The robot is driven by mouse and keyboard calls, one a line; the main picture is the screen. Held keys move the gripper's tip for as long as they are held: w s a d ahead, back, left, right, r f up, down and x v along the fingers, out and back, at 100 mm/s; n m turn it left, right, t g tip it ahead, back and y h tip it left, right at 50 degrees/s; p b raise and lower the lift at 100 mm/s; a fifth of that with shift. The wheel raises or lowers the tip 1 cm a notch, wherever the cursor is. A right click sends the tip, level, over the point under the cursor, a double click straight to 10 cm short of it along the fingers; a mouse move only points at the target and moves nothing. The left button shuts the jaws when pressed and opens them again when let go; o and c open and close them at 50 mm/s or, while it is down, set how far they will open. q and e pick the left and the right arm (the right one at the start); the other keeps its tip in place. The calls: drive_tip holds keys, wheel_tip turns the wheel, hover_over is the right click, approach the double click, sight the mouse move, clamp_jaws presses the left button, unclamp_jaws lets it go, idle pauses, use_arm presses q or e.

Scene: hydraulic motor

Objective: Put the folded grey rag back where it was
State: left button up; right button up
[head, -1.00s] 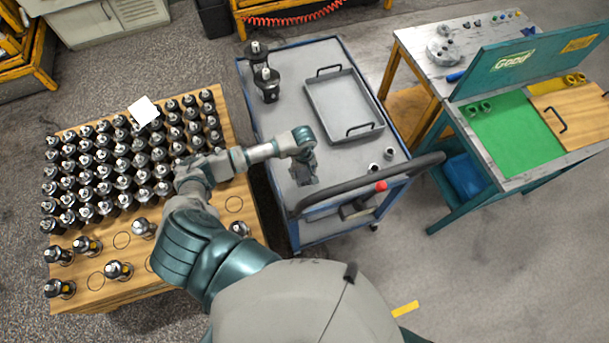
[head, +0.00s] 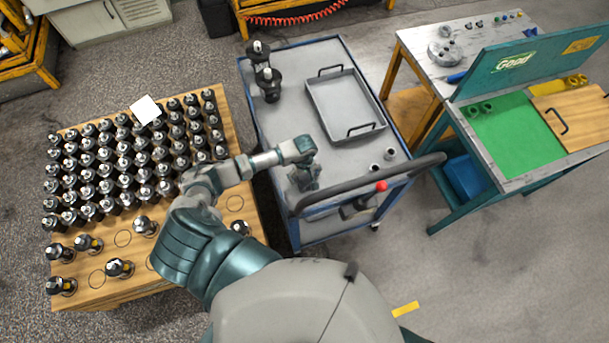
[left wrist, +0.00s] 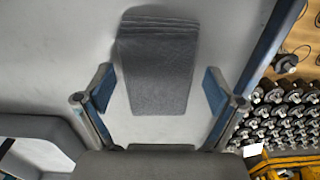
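The folded grey rag (left wrist: 158,62) shows in the left wrist view as a dark, ribbed strip on the light grey cart top (left wrist: 60,50). My left gripper (left wrist: 157,88) is open, with one finger on each side of the rag and a visible gap on both sides. The rag cannot be made out there, behind the gripper. My right gripper is not in view.
A grey tray (head: 343,105) and two black motor parts (head: 268,84) stand on the cart. The black push handle (head: 350,182) runs close by my left gripper. A wooden table (head: 70,233) full of motors is at left. A workbench with a green mat (head: 517,137) is at right.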

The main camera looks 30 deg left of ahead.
sight(305, 175)
use_arm(q)
drive_tip(key=shift+r, duration=0.1)
drive_tip(key=shift+d+r, duration=0.1)
drive_tip(key=shift+r, duration=0.2)
wheel_tip(305, 175, up, 12)
drive_tip(key=b, duration=0.1)
drive_tip(key=shift+f, duration=0.25)
idle(0.3)
